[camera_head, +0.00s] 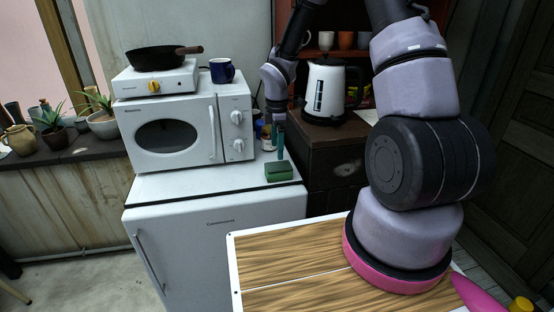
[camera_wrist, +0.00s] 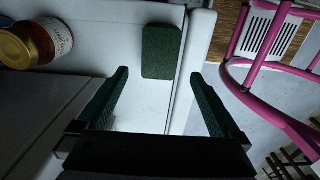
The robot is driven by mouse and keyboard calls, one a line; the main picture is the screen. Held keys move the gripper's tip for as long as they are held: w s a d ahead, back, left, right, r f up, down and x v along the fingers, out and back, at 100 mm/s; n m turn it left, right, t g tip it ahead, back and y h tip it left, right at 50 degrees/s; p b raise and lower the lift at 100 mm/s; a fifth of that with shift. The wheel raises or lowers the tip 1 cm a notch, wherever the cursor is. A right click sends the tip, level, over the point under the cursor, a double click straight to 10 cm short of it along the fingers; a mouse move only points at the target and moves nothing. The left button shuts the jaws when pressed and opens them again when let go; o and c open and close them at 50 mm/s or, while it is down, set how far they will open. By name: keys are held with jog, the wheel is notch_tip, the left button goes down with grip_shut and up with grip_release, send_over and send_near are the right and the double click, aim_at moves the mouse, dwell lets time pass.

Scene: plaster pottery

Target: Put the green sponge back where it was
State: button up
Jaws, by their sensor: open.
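The green sponge (camera_head: 279,171) lies on the white top of the small fridge (camera_head: 200,188), near its right front corner, to the right of the microwave. In the wrist view the sponge (camera_wrist: 162,52) lies flat on the white surface near its edge, beyond my fingertips. My gripper (camera_head: 280,146) is just above the sponge in the head view and points down. In the wrist view my gripper (camera_wrist: 158,80) is open, with nothing between its two green fingers.
A white microwave (camera_head: 178,132) bears a hot plate with a black pan (camera_head: 157,58) and a blue mug (camera_head: 222,71). A jar (camera_wrist: 36,44) stands left of the sponge in the wrist view. A kettle (camera_head: 329,92) stands on the dark cabinet at right.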

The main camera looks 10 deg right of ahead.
jog(key=s+d+r+m+t, duration=0.15)
jog(key=r+m, duration=0.25)
jog(key=r, duration=0.4)
jog(key=s+d+r+m+t, duration=0.1)
jog(key=s+d+r+m, duration=0.15)
jog(key=r, duration=0.55)
jog(key=s+d+r+m+t, duration=0.1)
jog(key=s+d+r+m, duration=0.2)
jog(key=r, duration=0.5)
jog(key=s+r+m+t+y, duration=0.2)
jog(key=s+r+m+t, duration=0.1)
jog(key=s+r+m, duration=0.8)
jog(key=s+m, duration=0.1)
jog(key=s, duration=0.3)
jog(key=shift+s+a+r+m+t, duration=0.2)
jog(key=shift+a+r+m+t, duration=0.1)
jog(key=shift+a+m+t, duration=0.05)
